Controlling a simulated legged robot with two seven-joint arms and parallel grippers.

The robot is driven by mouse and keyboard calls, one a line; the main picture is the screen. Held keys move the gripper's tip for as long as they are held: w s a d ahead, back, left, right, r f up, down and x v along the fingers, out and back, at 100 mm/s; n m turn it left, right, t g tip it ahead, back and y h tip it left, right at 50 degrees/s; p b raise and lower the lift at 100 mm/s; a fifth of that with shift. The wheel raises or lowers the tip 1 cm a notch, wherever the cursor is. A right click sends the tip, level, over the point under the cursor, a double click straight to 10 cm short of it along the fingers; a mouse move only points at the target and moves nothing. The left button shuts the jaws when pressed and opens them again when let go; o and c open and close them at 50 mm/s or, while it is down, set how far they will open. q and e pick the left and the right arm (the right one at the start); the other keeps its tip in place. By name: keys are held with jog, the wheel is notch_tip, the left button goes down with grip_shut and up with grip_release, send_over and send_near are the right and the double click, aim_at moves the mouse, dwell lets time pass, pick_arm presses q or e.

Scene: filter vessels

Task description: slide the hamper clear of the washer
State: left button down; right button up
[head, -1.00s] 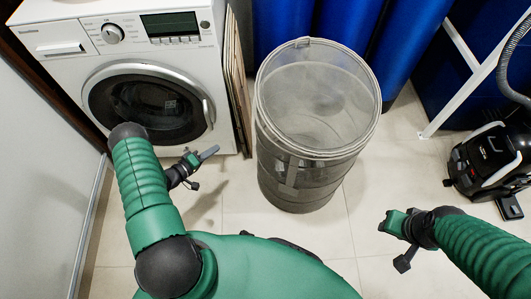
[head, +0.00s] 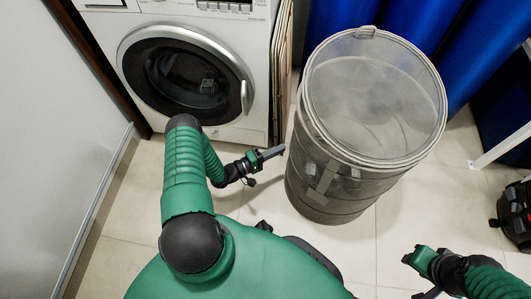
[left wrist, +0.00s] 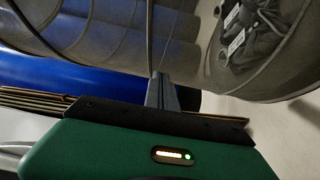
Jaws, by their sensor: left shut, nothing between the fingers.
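The hamper (head: 330,180), a grey mesh cylinder with a pale rim, stands upright on the tiles right of the washer (head: 258,60). The washer is white with a round dark door and a handle on the door's right side. My left gripper (head: 275,153) is shut and empty, its tip close to the hamper's left side; I cannot tell whether it touches. In the left wrist view the shut fingers (left wrist: 162,92) point at the hamper's mesh wall (left wrist: 100,25), with dark cloth showing through. My right gripper (head: 412,257) is at lower right, apart from the hamper; its fingers are unclear.
Thin boards (head: 282,65) stand between the washer and the hamper. A blue curtain (head: 445,45) hangs behind the hamper. A white metal leg (head: 497,146) and a black vacuum cleaner (head: 514,212) stand at the right. Floor (head: 450,205) right of the hamper is clear.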

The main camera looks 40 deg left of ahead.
pick_arm(q)
jog(key=shift+w+d, duration=0.25)
jog(key=shift+d, duration=0.45)
jog(key=w+d+b, duration=0.1)
jog(key=w+d, duration=0.4)
jog(key=d, duration=0.7)
jog(key=w+d+b, duration=0.1)
jog(key=w+d, duration=0.5)
jog(key=d, duration=0.6)
jog(key=shift+w+d, duration=0.2)
jog(key=shift+d, duration=0.1)
